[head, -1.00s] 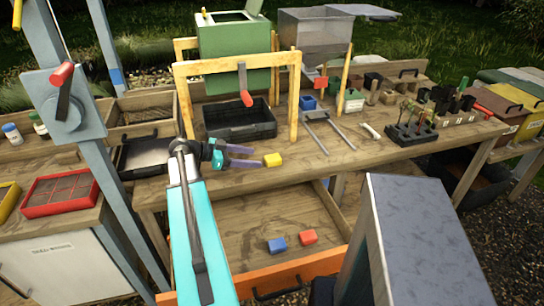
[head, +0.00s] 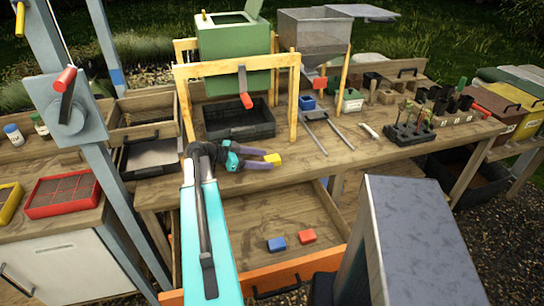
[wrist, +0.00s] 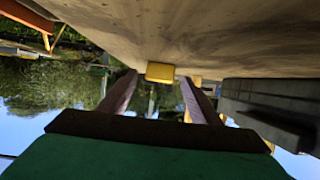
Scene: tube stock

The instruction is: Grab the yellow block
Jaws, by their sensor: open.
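The yellow block (head: 272,159) sits on the wooden bench top near its front edge. My gripper (head: 268,158) reaches in from the left, with its two purple fingers pointing right at the block. In the wrist view the block (wrist: 160,72) lies between and just beyond the open fingertips (wrist: 158,80). The fingers are apart, and I see no grip on the block. In the head view the fingertips overlap the block's left side, so I cannot tell whether they touch it.
A black tray (head: 240,134) stands behind the gripper, under a yellow wooden frame (head: 295,100). Below, an open drawer (head: 225,215) holds a blue block (head: 276,244) and a red block (head: 307,236). A two-rail stand (head: 328,130) and a seedling rack (head: 412,135) are to the right.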

